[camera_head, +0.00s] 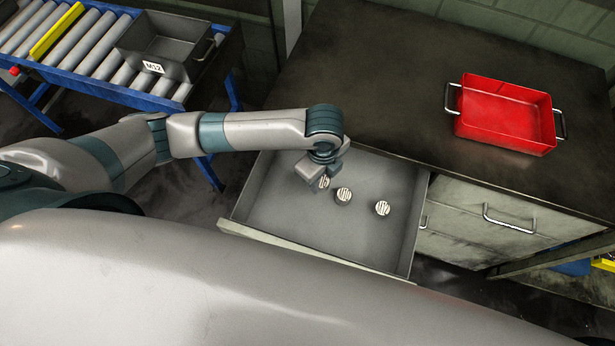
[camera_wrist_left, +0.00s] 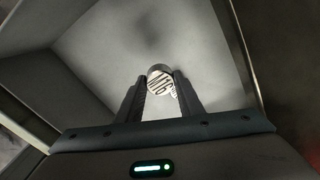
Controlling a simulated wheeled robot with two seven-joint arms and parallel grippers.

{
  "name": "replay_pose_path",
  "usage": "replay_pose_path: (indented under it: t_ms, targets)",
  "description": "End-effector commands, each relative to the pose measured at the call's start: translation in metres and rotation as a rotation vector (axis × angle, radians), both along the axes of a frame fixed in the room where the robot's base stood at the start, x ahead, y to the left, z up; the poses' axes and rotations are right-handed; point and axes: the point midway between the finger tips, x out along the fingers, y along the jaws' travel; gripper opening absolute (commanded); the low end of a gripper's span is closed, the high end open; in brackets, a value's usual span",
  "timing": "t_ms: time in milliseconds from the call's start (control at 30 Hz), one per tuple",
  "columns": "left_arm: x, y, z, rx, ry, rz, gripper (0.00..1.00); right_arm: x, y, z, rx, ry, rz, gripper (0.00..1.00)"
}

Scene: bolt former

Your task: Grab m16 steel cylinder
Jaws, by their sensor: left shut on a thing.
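A small steel cylinder with a striped, lettered white top (camera_head: 324,183) is at my left gripper (camera_head: 318,181) inside the open drawer (camera_head: 270,215). In the left wrist view the cylinder (camera_wrist_left: 160,82) sits between the tips of my two dark fingers (camera_wrist_left: 160,92), which are shut on it. Its top lettering looks like M16 but is small and turned. Two similar cylinders stand on the drawer floor to the right, a nearer one (camera_head: 343,195) and a farther one (camera_head: 382,208). Whether the held cylinder touches the floor cannot be told. My right gripper is not in view.
A red tray with handles (camera_head: 505,115) stands on the dark workbench (camera_head: 400,60). A grey bin labelled M12 (camera_head: 165,50) sits on the roller conveyor (camera_head: 90,45) at upper left. The drawer walls surround the cylinders, with bare floor around them.

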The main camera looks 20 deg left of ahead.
Motion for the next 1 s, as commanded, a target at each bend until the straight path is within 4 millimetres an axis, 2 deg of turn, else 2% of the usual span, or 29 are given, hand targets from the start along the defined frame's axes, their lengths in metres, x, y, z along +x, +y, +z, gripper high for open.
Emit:
replay_pose_path:
  t_ms: [33, 200, 400, 600, 1000]
  targets:
    - [-0.001, -0.013, 0.005, -0.005, -0.004, -0.004, 0.02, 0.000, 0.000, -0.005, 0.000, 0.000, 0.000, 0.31]
    - [-0.007, -0.042, 0.023, -0.004, -0.002, -0.003, 0.02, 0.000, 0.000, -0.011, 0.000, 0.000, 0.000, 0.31]
    - [-0.011, -0.063, 0.037, -0.002, -0.001, -0.002, 0.02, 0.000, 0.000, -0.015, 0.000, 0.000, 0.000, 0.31]
    - [-0.013, -0.069, 0.042, 0.000, -0.001, 0.000, 0.02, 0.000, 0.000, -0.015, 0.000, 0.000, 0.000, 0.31]
    - [-0.013, -0.069, 0.042, 0.000, 0.000, 0.000, 0.02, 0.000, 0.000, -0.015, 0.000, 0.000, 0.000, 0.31]
